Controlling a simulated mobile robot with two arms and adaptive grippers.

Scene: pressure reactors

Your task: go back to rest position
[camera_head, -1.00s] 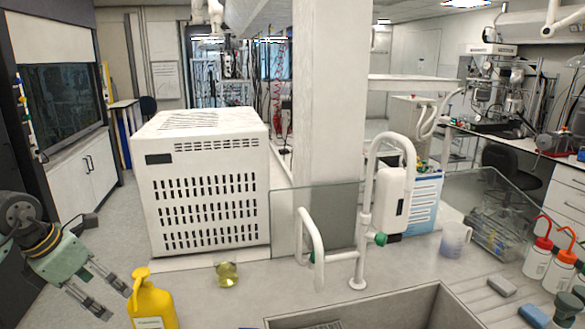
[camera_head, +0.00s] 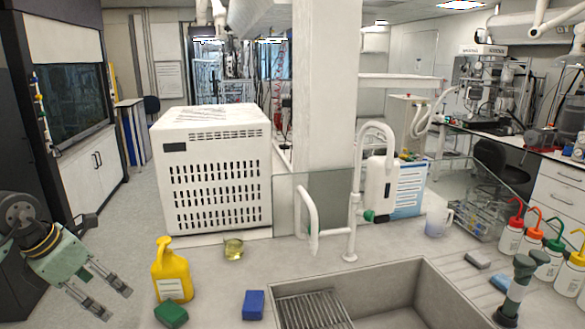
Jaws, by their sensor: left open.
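My left gripper (camera_head: 108,298) is at the lower left of the head view, its arm coming in from the left edge. Its two grey fingers are apart and nothing is between them. It is left of the yellow bottle (camera_head: 172,272) and apart from it. My right gripper is not in the head view.
A sink (camera_head: 395,300) is at the front centre. A green sponge (camera_head: 171,314), a blue sponge (camera_head: 253,305) and a small beaker of yellow liquid (camera_head: 233,248) are on the counter. A white vented box (camera_head: 217,180) is behind them. Several wash bottles (camera_head: 511,237) are at right.

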